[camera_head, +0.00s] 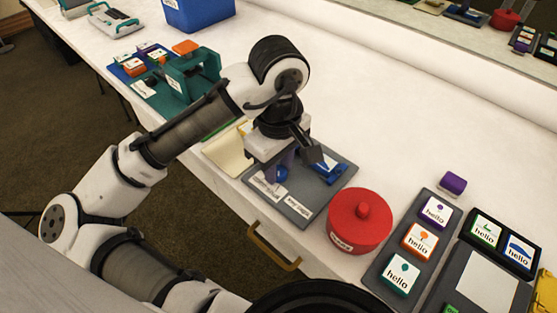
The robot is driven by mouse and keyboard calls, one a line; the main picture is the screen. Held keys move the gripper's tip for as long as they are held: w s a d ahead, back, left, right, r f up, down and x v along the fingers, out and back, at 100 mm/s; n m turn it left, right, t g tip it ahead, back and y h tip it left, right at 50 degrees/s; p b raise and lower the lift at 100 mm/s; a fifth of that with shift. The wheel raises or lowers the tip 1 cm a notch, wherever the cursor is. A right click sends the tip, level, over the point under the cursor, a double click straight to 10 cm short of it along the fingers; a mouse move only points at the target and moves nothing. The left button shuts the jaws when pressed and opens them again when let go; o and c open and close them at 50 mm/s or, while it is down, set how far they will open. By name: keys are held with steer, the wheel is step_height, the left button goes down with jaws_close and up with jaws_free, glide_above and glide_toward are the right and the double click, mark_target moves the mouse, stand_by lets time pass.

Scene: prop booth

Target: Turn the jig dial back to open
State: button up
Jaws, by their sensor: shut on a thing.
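A dark grey jig board (318,203) lies flat near the table's front edge. A round blue dial (281,174) sits on its left part, partly hidden by my gripper. My gripper (279,170) points down over the board and is shut on the blue dial; the fingertips' contact is mostly hidden. White labels (297,207) with small print lie on the board in front of the dial, too small to read surely. A blue block (328,168) with a white face sits on the board's right part, partly behind a dark part of my gripper.
A red lidded pot (360,221) stands close to the board's right. Beyond it is a grey tray (408,263) of labelled blocks and a purple block (453,183). A green fixture (190,76) stands far left.

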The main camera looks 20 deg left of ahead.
steer(key=m+p, duration=0.3)
steer(key=m, duration=0.2)
steer(key=shift+r, duration=0.15)
steer(key=m+p, duration=0.2)
steer(key=m, duration=0.2)
steer(key=shift+m, duration=0.4)
steer(key=m+p, duration=0.1)
steer(key=m, duration=0.3)
steer(key=shift+m, duration=2.5)
steer(key=o, duration=1)
steer(key=shift+c, duration=0.2)
